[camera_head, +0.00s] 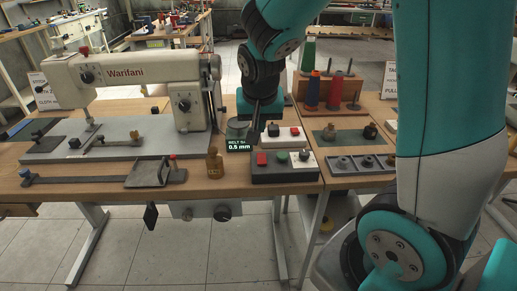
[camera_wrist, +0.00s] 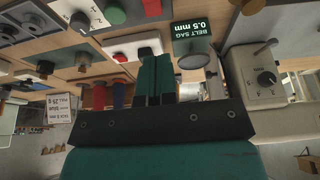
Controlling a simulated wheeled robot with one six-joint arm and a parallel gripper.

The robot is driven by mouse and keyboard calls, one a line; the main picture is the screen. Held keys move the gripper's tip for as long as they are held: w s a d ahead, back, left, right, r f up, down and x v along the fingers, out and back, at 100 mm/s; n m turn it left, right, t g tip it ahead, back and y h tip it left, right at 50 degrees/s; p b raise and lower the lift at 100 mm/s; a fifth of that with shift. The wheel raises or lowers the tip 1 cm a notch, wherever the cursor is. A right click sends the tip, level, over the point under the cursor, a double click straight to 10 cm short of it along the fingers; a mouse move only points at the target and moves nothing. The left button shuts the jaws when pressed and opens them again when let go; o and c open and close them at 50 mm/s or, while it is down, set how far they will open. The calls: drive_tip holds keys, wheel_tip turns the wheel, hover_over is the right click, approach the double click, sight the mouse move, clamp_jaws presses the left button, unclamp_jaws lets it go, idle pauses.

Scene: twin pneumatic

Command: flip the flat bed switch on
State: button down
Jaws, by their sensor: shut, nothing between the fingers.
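My gripper (camera_head: 257,128) points down over the table beside the control boxes. Its two fingers also show side by side and together, with nothing held, in the wrist view (camera_wrist: 154,58). A white-topped box (camera_head: 287,134) with a red and a black button is just right of the gripper; it also shows in the wrist view (camera_wrist: 122,48). A dark box (camera_head: 285,174) with red, green and dark buttons is in front of it. A grey box (camera_head: 204,208) with dark knobs hangs under the table's front edge. No readable label shows which is the flat bed switch.
A cream sewing machine (camera_head: 140,76) stands on a grey bed at the left. A "BELT SAG 0.5 mm" display (camera_head: 238,145) and a brown bottle (camera_head: 214,164) are near the gripper. Thread spools (camera_head: 313,92) stand behind on the right. A dark tray (camera_head: 358,164) is at the right.

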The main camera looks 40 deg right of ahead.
sight(258, 157)
drive_tip(key=x, duration=1.1)
drive_tip(key=shift+b, duration=0.3)
drive_tip(key=shift+w+d+g+p, duration=0.1)
drive_tip(key=shift+g+p, duration=0.3)
drive_tip(key=shift+p, duration=0.35)
drive_tip(key=shift+f+b, duration=0.25)
drive_tip(key=shift+b, duration=0.05)
drive_tip(key=shift+s+a+r, duration=0.15)
drive_tip(key=shift+s+a, duration=0.35)
drive_tip(key=shift+s, duration=0.25)
drive_tip(key=shift+r, duration=0.1)
